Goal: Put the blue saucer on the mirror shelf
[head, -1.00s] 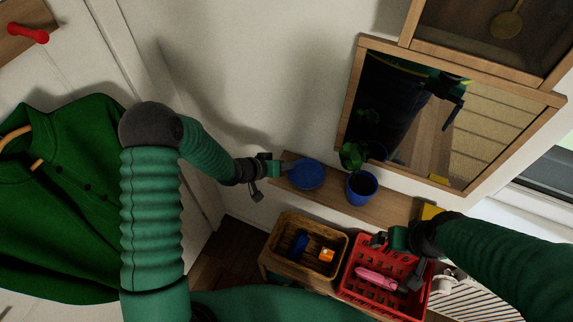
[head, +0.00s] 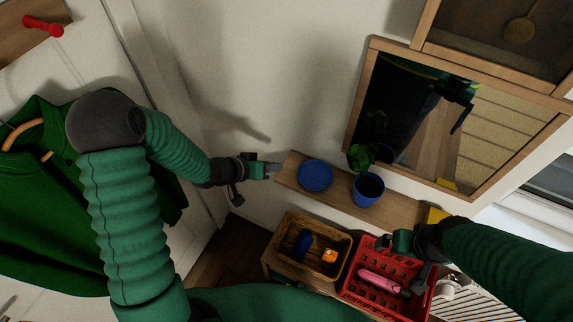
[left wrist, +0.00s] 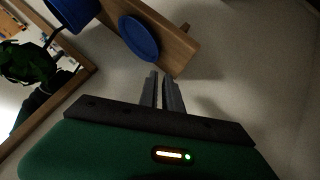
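The blue saucer (head: 316,175) lies on the left part of the wooden mirror shelf (head: 400,208), below the mirror, in the head view. The saucer (left wrist: 139,38) and the shelf (left wrist: 178,52) also show in the left wrist view, beyond my fingertips. My left gripper (head: 273,170) is just left of the shelf's end, apart from the saucer. In the left wrist view its two fingers (left wrist: 162,82) have a narrow gap with nothing between them. My right gripper (head: 402,256) is over the red basket, fingers spread and apparently empty.
A blue pot with a plant (head: 367,189) stands right of the saucer. A yellow object (head: 436,215) is at the shelf's right end. The mirror (head: 440,125) hangs above. Below are a wicker basket (head: 283,245) and a red basket (head: 352,287). A green garment (head: 50,215) hangs left.

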